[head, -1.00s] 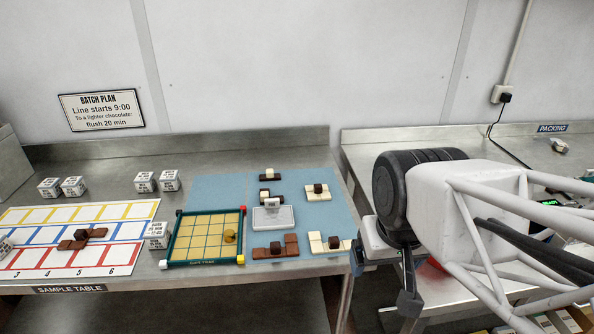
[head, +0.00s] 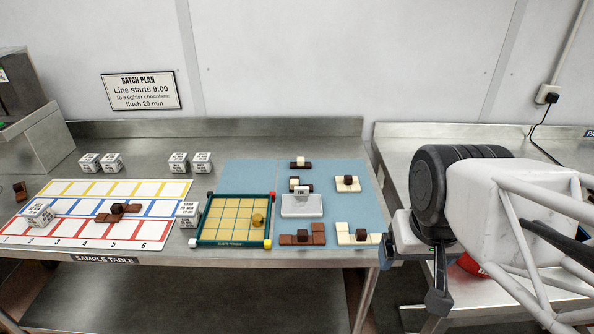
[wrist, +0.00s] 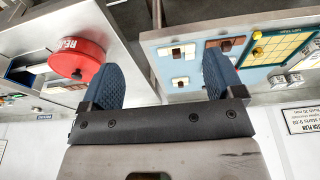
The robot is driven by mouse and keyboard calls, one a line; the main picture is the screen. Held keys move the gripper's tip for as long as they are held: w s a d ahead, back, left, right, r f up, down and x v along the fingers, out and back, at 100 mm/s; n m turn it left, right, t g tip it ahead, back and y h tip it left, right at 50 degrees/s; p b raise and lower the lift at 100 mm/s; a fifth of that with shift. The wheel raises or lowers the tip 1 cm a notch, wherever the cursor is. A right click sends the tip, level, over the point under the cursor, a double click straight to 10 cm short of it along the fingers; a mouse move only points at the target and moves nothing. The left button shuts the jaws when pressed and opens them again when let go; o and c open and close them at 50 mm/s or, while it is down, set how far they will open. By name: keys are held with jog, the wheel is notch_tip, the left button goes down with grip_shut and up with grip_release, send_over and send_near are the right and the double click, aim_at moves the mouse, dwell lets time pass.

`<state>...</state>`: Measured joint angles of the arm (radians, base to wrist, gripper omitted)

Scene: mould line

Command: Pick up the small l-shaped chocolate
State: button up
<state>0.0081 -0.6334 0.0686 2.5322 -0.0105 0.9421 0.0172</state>
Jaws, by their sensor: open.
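Several chocolate pieces lie on the blue mat (head: 246,176). At its front are a brown stepped piece (head: 318,230) with a dark cube and a cream stepped piece (head: 342,229) with a dark cube. Behind are a small cream piece (head: 354,188) with a dark cube and two dark pieces with cream cubes, one at the back (head: 293,166) and one (head: 294,188) partly hidden by a clear-looking block. Which is the small L-shape I cannot tell for sure. My gripper (wrist: 162,78) is open and empty, right of the mat in the head view, apart from every piece.
A gold-gridded tray (head: 198,241) with a round gold piece stands left of the mat. A numbered board (head: 60,188) holds another brown piece (head: 132,208). Several printed white cubes (head: 178,162) stand around. A red round container (wrist: 78,52) sits on the other bench. A gap separates the benches.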

dwell(0.4)
jog(key=shift+o, duration=1.2)
jog(key=shift+w, duration=0.1)
jog(key=w+a+f+m+g+y, duration=0.1)
jog(key=w+a+f+m+y, duration=0.25)
jog(key=w, duration=0.85)
jog(key=w+a+f+m+g+y, duration=0.1)
jog(key=w+a+f+m+y, duration=0.3)
jog(key=w, duration=0.8)
jog(key=w+a+f+m+g+y, duration=0.25)
jog(key=w+m, duration=0.35)
jog(key=w, duration=0.7)
jog(key=w+f+m+y, duration=0.1)
jog(key=w+f, duration=0.1)
jog(key=w, duration=0.1)
jog(key=w+f+m+t+y, duration=0.1)
jog(key=w+f+m, duration=0.1)
jog(key=w+f, duration=0.1)
jog(key=w+a+f+m+t+y, duration=0.1)
jog(key=w+f, duration=0.1)
jog(key=w, duration=0.3)
jog(key=shift+f+y, duration=0.35)
jog(key=shift+y, duration=0.05)
